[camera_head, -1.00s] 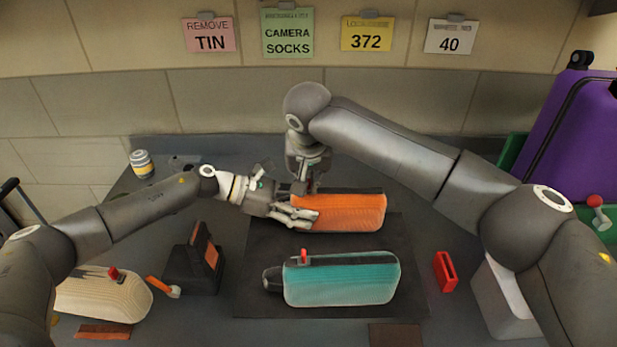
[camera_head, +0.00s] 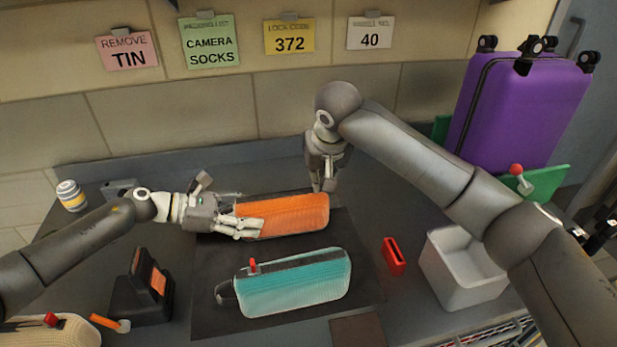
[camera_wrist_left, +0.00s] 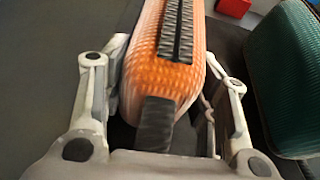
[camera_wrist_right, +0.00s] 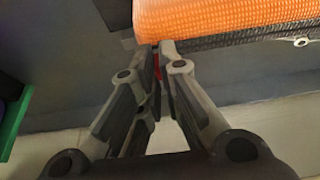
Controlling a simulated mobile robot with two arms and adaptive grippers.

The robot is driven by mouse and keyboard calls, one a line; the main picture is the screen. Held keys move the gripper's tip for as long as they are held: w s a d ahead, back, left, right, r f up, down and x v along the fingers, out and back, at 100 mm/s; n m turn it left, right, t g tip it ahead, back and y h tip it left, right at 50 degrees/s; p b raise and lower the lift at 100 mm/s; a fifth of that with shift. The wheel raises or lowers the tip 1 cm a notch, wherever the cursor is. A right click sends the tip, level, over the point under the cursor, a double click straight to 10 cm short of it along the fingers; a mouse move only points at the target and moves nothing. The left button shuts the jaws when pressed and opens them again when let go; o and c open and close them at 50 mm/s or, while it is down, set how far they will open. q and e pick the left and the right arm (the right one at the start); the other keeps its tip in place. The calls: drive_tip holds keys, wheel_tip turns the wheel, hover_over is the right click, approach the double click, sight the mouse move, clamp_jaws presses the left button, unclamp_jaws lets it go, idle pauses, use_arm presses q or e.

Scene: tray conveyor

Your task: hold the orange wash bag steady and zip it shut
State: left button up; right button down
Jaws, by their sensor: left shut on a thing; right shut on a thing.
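The orange wash bag (camera_head: 290,213) lies on the dark mat (camera_head: 215,305). My left gripper (camera_head: 252,228) is shut on its left end. In the left wrist view the fingers sit on both sides of the orange bag (camera_wrist_left: 150,75), and a black zip strip (camera_wrist_left: 176,30) with a thin centre line runs along its top. My right gripper (camera_head: 328,188) is at the bag's far right end. In the right wrist view its fingertips (camera_wrist_right: 158,48) are shut on a small red zip pull (camera_wrist_right: 157,66), beside the orange bag (camera_wrist_right: 220,20). The pull is mostly hidden by the fingers.
A teal bag (camera_head: 295,285) with a red pull lies in front on the mat. A black stand (camera_head: 142,290), a red holder (camera_head: 393,256) and a white bin (camera_head: 465,270) stand around it. A purple suitcase (camera_head: 520,110) is at back right; a can (camera_head: 71,196) is at back left.

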use_arm(q)
drive_tip(key=shift+a+f, duration=0.1)
use_arm(e)
drive_tip(key=shift+w+d, duration=0.1)
drive_tip(key=shift+d, duration=0.15)
drive_tip(key=c, duration=1.6)
unclamp_jaws()
drive_tip(key=shift+a, duration=0.1)
drive_tip(key=shift+r, duration=0.2)
drive_tip(key=v, duration=1.1)
drive_tip(key=shift+s+r, duration=0.25)
drive_tip(key=shift+r, duration=0.1)
use_arm(q)
drive_tip(key=o, duration=1.4)
